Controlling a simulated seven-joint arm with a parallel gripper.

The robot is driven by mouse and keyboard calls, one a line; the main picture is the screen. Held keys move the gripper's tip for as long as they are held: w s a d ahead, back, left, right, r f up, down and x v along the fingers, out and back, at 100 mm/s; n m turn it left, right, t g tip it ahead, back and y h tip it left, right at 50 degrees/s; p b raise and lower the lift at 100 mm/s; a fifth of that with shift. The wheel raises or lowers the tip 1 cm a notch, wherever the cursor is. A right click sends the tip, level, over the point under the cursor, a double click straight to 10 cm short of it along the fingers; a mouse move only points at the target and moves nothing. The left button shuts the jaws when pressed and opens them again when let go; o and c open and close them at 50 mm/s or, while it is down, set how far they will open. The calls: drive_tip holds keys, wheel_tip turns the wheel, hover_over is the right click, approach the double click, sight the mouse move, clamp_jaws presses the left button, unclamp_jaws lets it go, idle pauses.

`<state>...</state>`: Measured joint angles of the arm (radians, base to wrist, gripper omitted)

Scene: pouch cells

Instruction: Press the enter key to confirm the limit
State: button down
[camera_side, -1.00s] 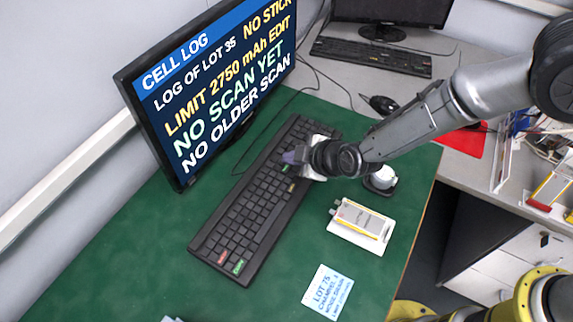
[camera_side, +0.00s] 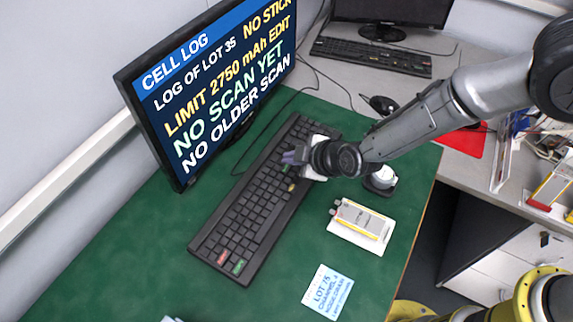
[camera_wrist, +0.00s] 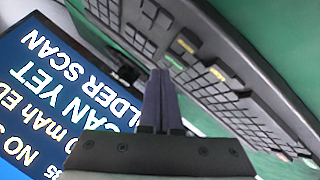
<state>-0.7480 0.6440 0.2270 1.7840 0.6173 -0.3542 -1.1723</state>
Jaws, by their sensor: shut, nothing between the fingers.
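The black keyboard (camera_side: 240,220) lies on the green mat in the side view and runs diagonally across the wrist view (camera_wrist: 210,50). A red key (camera_side: 223,255) and a green key (camera_side: 239,266) are at its near end. Farther along is a yellow key (camera_side: 291,188); coloured keys also show in the wrist view, but I cannot read which is enter. My gripper (camera_side: 289,158) is shut and empty over the far part of the keyboard. Its fingertips (camera_wrist: 160,73) hide some keys; I cannot tell if they touch one. The monitor (camera_side: 220,90) shows "LIMIT 2750 mAh EDIT".
A pouch cell (camera_side: 362,218) on a white plate lies right of the keyboard. A card reading "LOT 75" (camera_side: 328,291) lies nearer. A small white-topped device (camera_side: 382,178) stands close to my wrist. The front left of the green mat (camera_side: 130,260) is mostly clear.

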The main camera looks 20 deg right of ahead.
drive_tip(key=shift+f, duration=0.1)
drive_tip(key=shift+f, duration=0.35)
drive_tip(key=shift+f, duration=0.45)
idle(0.8)
drive_tip(key=shift+r, duration=0.85)
drive_tip(key=shift+r, duration=2.55)
